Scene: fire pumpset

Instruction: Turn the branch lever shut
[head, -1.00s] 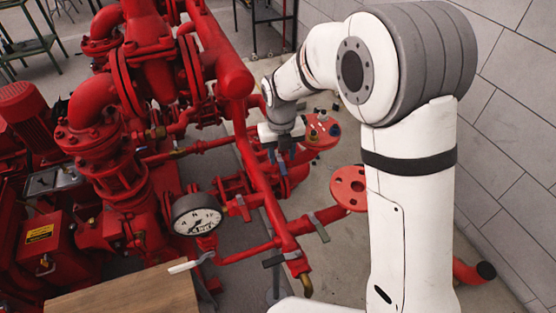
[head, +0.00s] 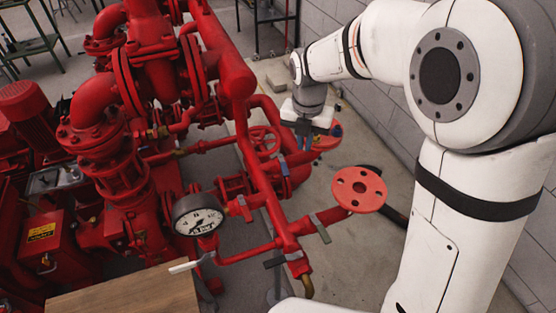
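Several lever handles show on the red pipework; I cannot tell for certain which is the branch lever. A grey lever (head: 320,228) stands at the right of the long sloping pipe, just left of a round red flange. My gripper (head: 305,142) points down at the far side of the pipework, well beyond these levers. Its fingers are small and partly merge with the background; their gap is unclear. I see nothing held.
A round white gauge (head: 198,214) stands left of the sloping pipe. A red flange (head: 358,189) and a red handwheel (head: 264,142) are nearby. A wooden top (head: 125,295) fills the near left. A block wall bounds the right; some bare floor lies between.

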